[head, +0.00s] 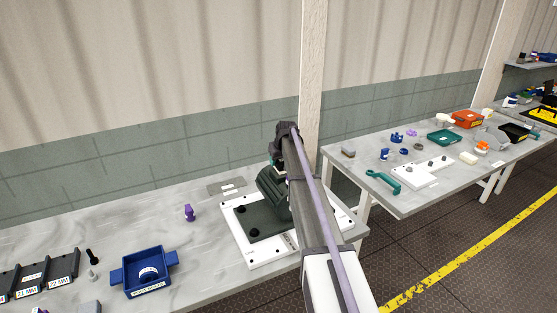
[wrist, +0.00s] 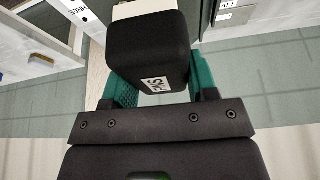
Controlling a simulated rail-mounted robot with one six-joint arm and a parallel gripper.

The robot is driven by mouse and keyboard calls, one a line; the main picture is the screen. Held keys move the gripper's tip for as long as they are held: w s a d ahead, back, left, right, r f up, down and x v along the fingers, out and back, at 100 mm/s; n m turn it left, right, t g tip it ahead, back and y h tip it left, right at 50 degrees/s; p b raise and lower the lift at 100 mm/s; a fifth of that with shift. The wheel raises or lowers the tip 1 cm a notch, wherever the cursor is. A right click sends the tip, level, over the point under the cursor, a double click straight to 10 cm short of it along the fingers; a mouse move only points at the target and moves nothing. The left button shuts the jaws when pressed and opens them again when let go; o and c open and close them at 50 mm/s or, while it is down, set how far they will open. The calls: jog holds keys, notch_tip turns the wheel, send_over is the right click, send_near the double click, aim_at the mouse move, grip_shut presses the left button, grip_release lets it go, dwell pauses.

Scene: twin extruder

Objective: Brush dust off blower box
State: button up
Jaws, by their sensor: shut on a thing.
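In the wrist view my gripper (wrist: 158,62) has its green fingers on both sides of a black block (wrist: 146,50) with a white label and a cream end. The block looks like a brush handle, but no bristles can be made out. In the head view my arm hides the gripper and most of what it holds. No blower box can be identified for certain. A dark grey plate (head: 262,221) with black knobs lies on a white board (head: 266,252) below my arm. A dark green ribbed shape (head: 272,187) stands against my arm there; I cannot tell what it is.
On the near table are a blue tray (head: 149,273), a purple piece (head: 189,212) and a black labelled rack (head: 40,275) at the left. A second table at the right bears a green wrench-like tool (head: 383,181), a white board (head: 430,172) and a green tray (head: 444,137).

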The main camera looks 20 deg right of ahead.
jog(key=shift+s+d+r, duration=0.1)
jog(key=shift+s, duration=0.8)
jog(key=shift+s, duration=0.9)
jog(key=shift+w, duration=0.1)
jog(key=shift+w+r, duration=0.1)
jog(key=shift+w, duration=0.8)
jog(key=shift+w, duration=0.1)
jog(key=shift+w+f, duration=0.2)
jog(key=shift+w, duration=0.8)
